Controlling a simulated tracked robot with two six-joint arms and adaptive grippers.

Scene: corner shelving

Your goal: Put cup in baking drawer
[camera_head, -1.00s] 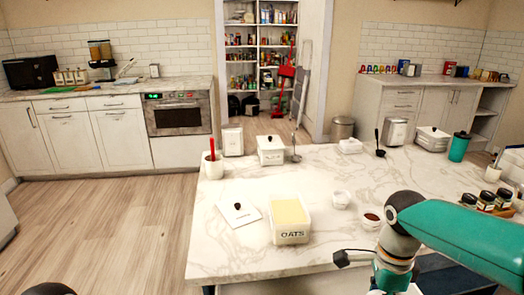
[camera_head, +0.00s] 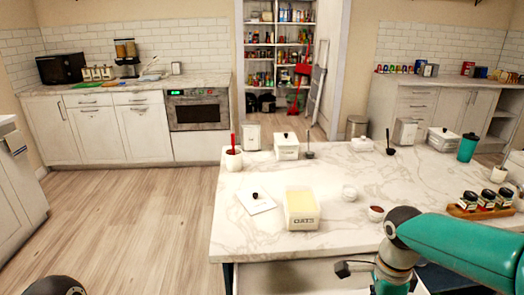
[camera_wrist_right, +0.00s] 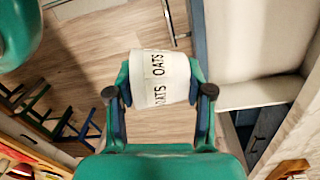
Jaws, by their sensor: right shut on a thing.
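My right gripper (camera_wrist_right: 160,108) is shut on a white cup (camera_wrist_right: 160,68) with black "OATS" lettering, held between its two fingers. The cup is over the wood floor in the right wrist view, beside a pale, open drawer-like box (camera_wrist_right: 243,40). In the head view, a pale drawer-like part (camera_head: 290,276) shows under the front edge of the island counter, partly behind my right arm. I cannot tell whether this is the baking drawer. My left gripper is not in view.
The marble island (camera_head: 245,225) carries an OATS container (camera_head: 302,212), a lid (camera_head: 257,202), small bowls (camera_head: 376,212) and a spice rack (camera_head: 482,205). Stools (camera_wrist_right: 38,103) stand at the left in the wrist view. The floor (camera_head: 140,215) left of the island is clear.

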